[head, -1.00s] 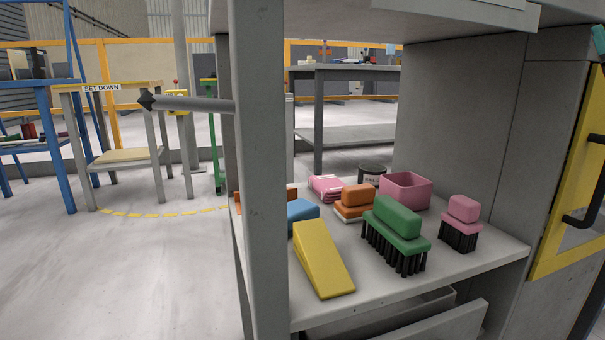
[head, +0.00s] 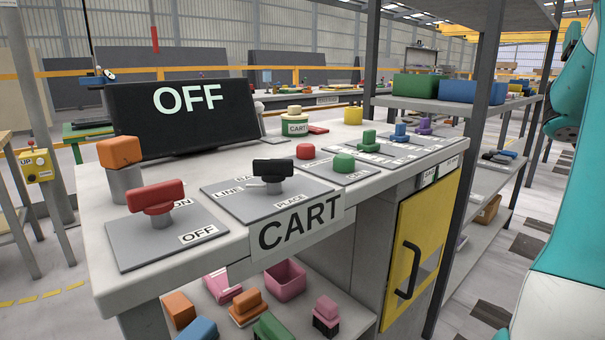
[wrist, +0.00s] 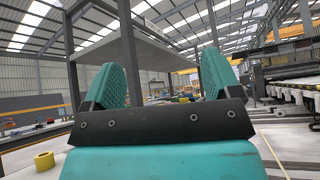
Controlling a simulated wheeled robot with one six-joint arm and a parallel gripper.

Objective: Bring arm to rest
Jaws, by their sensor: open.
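My gripper (wrist: 168,85) shows in the wrist view with its two teal fingers wide apart and nothing between them. It points up toward the roof and the underside of a raised shelf. In the head view the gripper itself is not clearly seen; my teal arm stands along the right edge, to the right of the cart console and its yellow door.
The console (head: 345,190) holds a red switch (head: 157,197), a black switch (head: 272,172) and several coloured knobs. A dark screen (head: 185,118) reads OFF. Brushes and a pink bin (head: 286,280) lie on the shelf below. A yellow door (head: 420,240) and a shelf rack (head: 470,105) stand near my arm.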

